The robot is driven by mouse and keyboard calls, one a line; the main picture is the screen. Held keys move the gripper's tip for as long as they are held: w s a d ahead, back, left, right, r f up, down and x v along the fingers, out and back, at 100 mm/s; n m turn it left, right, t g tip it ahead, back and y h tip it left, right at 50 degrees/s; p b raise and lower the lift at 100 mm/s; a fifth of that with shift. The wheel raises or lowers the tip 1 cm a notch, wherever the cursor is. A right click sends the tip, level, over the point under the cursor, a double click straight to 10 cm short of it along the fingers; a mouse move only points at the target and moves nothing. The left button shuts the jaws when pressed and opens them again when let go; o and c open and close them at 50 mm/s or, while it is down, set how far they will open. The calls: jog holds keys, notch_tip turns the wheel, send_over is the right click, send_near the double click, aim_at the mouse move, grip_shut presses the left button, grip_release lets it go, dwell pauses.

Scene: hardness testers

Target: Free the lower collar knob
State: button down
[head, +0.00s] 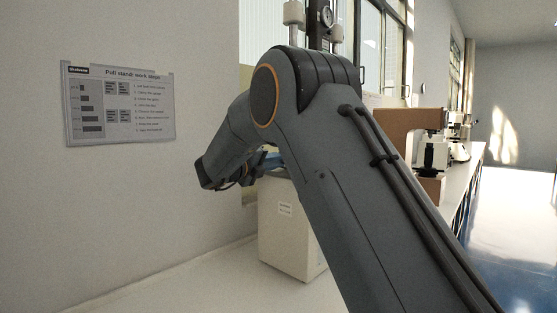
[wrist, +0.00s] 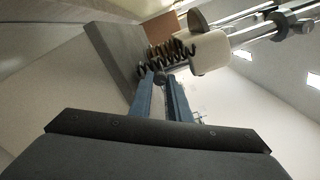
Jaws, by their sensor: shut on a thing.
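My gripper (wrist: 166,82) has its two blue fingers close together in the wrist view, shut on a small dark round knob (wrist: 160,77) at their tips. A white cylindrical collar (wrist: 208,53) sits just beyond, on bright metal rods, with dark coiled springs (wrist: 165,55) beside it. The knob's join to the collar is hard to make out. In the head view my gripper (head: 264,160) shows only in part, above the pull stand's white base (head: 285,225). My arm hides the knob and the lower collar there. The stand's upper part (head: 293,14) rises behind my arm.
A work-steps sheet (head: 120,103) hangs on the left wall. A dial gauge (head: 326,16) shows at the top of the stand. A brown block (head: 405,122) and other testers (head: 433,155) stand on the bench to the right. The bench front left is clear.

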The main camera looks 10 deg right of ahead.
jog(key=n+p, duration=0.3)
jog(key=n, duration=0.3)
jog(key=shift+r, duration=0.1)
jog(key=n+p, duration=0.4)
jog(key=n, duration=0.2)
jog(key=shift+n, duration=0.4)
jog(key=n+p, duration=0.4)
jog(key=n, duration=0.2)
jog(key=n+p, duration=0.2)
jog(key=n, duration=0.4)
jog(key=shift+p, duration=0.35)
jog(key=c, duration=1.7)
grip_release()
jog(key=shift+o, duration=0.2)
